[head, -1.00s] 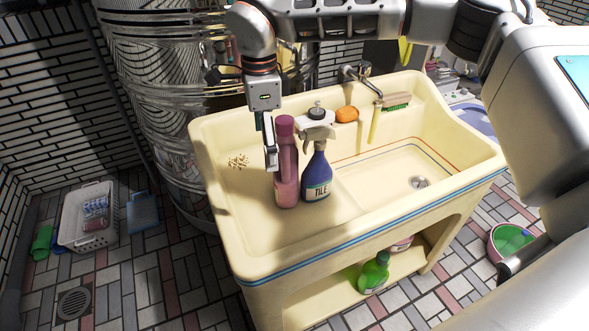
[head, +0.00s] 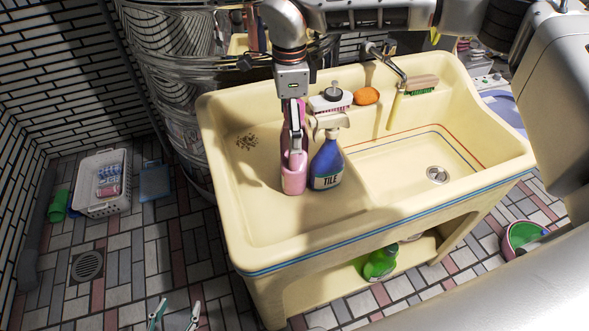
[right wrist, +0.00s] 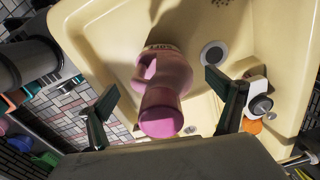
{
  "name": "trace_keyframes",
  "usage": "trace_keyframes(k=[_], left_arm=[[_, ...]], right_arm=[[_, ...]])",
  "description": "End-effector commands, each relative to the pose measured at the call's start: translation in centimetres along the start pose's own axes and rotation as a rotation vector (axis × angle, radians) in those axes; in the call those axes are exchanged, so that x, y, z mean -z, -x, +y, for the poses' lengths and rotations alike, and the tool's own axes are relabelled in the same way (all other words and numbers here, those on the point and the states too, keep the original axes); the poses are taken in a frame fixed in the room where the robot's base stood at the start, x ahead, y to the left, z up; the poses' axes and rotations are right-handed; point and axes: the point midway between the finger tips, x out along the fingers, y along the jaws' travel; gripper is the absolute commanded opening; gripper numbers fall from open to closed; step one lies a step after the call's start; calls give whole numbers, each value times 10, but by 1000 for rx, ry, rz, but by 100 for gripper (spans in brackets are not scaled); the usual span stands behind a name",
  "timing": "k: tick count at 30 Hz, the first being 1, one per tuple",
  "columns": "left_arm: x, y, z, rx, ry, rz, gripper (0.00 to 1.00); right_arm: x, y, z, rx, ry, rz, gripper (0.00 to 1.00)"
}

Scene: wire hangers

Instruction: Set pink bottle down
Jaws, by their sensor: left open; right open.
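The pink bottle (head: 293,183) stands upright in the left part of the cream sink (head: 270,225), just left of a blue spray bottle (head: 328,166). My right gripper (head: 294,140) reaches down over it from above, and one finger hides part of its upper body. In the right wrist view the bottle's pink cap (right wrist: 161,112) lies between the two spread fingers of my right gripper (right wrist: 168,100), with gaps at both sides. My left gripper (head: 176,316) shows only its fingertips at the bottom edge, apart and empty, over the floor.
A green bottle (head: 380,263) is on the lower shelf. A white basket (head: 103,184) stands on the floor at left. The right basin is clear.

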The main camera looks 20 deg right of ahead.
Motion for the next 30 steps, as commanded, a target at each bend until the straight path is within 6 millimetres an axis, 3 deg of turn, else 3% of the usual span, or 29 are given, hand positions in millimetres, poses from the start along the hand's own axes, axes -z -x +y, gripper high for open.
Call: trace_keyframes(k=[6,14,21,30], left_arm=[[2,0,0,0,0,1,51],[2,0,0,0,1,1,51],[2,0,0,0,0,1,51],[1,0,0,0,0,1,51]], right_arm=[[0,-24,0,-1,0,0,92],[0,-26,-1,1,0,-1,92],[0,-25,0,0,0,-1,30],[0,-24,-1,2,0,-2,29]])
